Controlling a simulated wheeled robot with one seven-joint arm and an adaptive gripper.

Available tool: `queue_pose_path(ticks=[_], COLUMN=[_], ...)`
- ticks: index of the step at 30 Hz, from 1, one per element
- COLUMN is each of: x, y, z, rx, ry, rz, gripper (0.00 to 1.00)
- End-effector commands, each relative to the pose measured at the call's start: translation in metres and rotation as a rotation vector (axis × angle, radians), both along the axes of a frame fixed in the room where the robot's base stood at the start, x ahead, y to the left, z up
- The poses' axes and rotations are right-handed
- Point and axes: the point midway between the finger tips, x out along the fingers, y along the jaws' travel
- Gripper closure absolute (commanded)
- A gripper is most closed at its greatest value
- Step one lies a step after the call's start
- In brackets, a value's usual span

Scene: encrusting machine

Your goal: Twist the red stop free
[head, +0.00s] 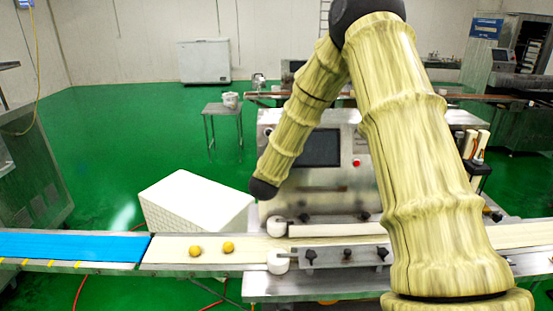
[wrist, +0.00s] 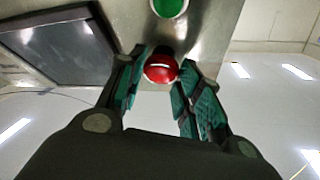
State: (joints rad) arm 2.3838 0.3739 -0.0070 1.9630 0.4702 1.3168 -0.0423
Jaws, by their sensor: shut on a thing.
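The red stop (wrist: 160,69) is a round, glossy red knob on a metal panel, at the upper middle of the wrist view. My gripper (wrist: 163,62) has its two green-padded fingers on either side of it, shut on the knob. A green button (wrist: 169,7) sits just beyond it, cut by the top edge. In the head view a small red knob (head: 356,162) shows on the machine's front, right of the dark screen (head: 316,148). My gripper cannot be made out in the head view.
A dark screen (wrist: 62,45) lies left of the fingers in the wrist view. Below the machine's panel runs a conveyor (head: 180,252) with two orange balls on it. A white crate (head: 195,200) stands behind the conveyor. The green floor at left is largely open.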

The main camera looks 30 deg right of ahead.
Motion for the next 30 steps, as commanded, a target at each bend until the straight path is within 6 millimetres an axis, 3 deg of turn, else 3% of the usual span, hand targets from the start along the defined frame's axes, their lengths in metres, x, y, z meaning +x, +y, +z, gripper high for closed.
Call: queue_pose_path(ticks=[23, 24, 27, 30], x=[0.0018, 0.0017, 0.0014, 0.0011], y=[-0.001, -0.0009, -0.0007, -0.0007], z=[0.0024, 0.0024, 0.0019, 0.0017], rx=[0.08, 0.08, 0.08, 0.08], ry=[-0.054, -0.054, -0.053, -0.053], rz=[-0.049, -0.049, -0.048, -0.048], gripper=[0.89, 0.58, 0.44, 0.44])
